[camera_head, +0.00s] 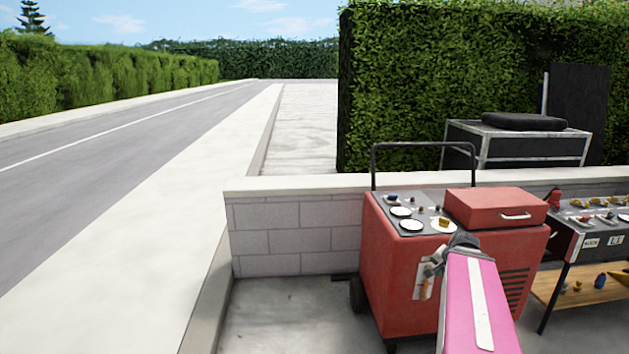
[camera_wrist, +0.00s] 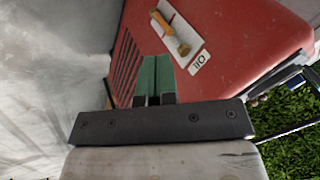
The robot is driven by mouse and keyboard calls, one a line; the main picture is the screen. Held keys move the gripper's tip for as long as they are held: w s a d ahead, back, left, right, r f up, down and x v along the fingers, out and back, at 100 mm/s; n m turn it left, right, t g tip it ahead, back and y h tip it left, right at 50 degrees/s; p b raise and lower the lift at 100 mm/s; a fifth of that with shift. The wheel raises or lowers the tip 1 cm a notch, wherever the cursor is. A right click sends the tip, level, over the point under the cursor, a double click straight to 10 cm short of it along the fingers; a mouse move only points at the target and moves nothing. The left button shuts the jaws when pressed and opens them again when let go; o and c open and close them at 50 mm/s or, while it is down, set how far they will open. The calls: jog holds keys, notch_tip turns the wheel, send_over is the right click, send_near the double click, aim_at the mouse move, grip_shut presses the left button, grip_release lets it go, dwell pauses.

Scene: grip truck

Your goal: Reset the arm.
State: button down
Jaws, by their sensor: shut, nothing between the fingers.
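My pink arm (camera_head: 480,300) reaches forward from the lower right of the head view, in front of the red cart (camera_head: 390,270). My gripper (camera_wrist: 156,60) shows in the wrist view with its two green fingers together and nothing between them. In the head view its dark end is partly hidden by the arm and overlaps the cart's front. The fingers point towards the cart's red side, and the distance to it is hard to tell. A brown-handled tool (camera_wrist: 171,34) is on a white labelled panel of the cart, just beyond the fingertips and apart from them.
Plates (camera_head: 411,225) and a red lidded box (camera_head: 495,207) are on the cart's top. A grill-like stand (camera_head: 590,240) with a wooden shelf is at the right. A low block wall (camera_head: 290,230) runs behind. The paved ground left of the cart is clear.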

jog(key=s+a+f+n+g, duration=0.1)
jog(key=s+a+f+n, duration=0.1)
jog(key=a, duration=0.5)
jog(key=s+a+f+n+g, duration=0.2)
jog(key=a+f+n, duration=0.2)
jog(key=a, duration=0.4)
jog(key=s+a+f+n+g+h, duration=0.1)
jog(key=s+a+f+n+g, duration=0.1)
jog(key=a, duration=0.6)
jog(key=shift+a+f+n, duration=0.25)
jog(key=shift+f+n, duration=0.65)
jog(key=shift+f, duration=0.05)
jog(key=shift+s, duration=0.1)
